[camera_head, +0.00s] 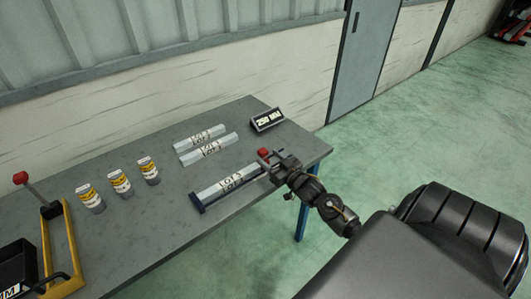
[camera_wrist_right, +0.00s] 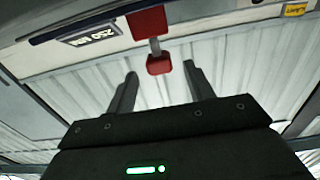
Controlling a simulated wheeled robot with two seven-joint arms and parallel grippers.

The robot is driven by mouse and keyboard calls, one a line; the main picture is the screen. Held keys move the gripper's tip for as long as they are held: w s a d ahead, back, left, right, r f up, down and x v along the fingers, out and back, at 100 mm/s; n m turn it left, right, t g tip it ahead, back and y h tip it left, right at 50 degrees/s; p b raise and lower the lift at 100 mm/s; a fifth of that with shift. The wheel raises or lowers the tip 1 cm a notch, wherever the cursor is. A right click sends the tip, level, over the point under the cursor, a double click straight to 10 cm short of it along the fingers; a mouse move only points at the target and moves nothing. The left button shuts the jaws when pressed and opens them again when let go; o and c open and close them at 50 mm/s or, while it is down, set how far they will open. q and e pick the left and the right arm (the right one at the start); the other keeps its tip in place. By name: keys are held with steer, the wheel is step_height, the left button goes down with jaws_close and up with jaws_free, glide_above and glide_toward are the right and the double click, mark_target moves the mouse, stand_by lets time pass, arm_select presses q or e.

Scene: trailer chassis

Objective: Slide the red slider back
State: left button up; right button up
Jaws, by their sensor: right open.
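The red slider (camera_head: 263,153) is at the right end of a long pale bar (camera_head: 228,184) on the grey table, close to the table's right edge. In the right wrist view the slider shows as a red block (camera_wrist_right: 148,22) with a grey stem and a red knob (camera_wrist_right: 159,65). My right gripper (camera_head: 267,160) is open beside the slider. In the wrist view its two fingers (camera_wrist_right: 160,70) stand on either side of the knob, with gaps visible on both sides. My left gripper is not in view.
A dark blue block (camera_head: 196,203) stands at the bar's left end. Two more labelled bars (camera_head: 205,148) lie behind it, and a black sign (camera_head: 267,120) is at the back. Several small canisters (camera_head: 120,183) and a yellow frame (camera_head: 57,250) with a red-knobbed lever stand left.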

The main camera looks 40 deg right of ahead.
mark_target(266, 154)
steer(key=shift+w, duration=1.55)
steer(key=shift+d, duration=0.1)
jaws_close()
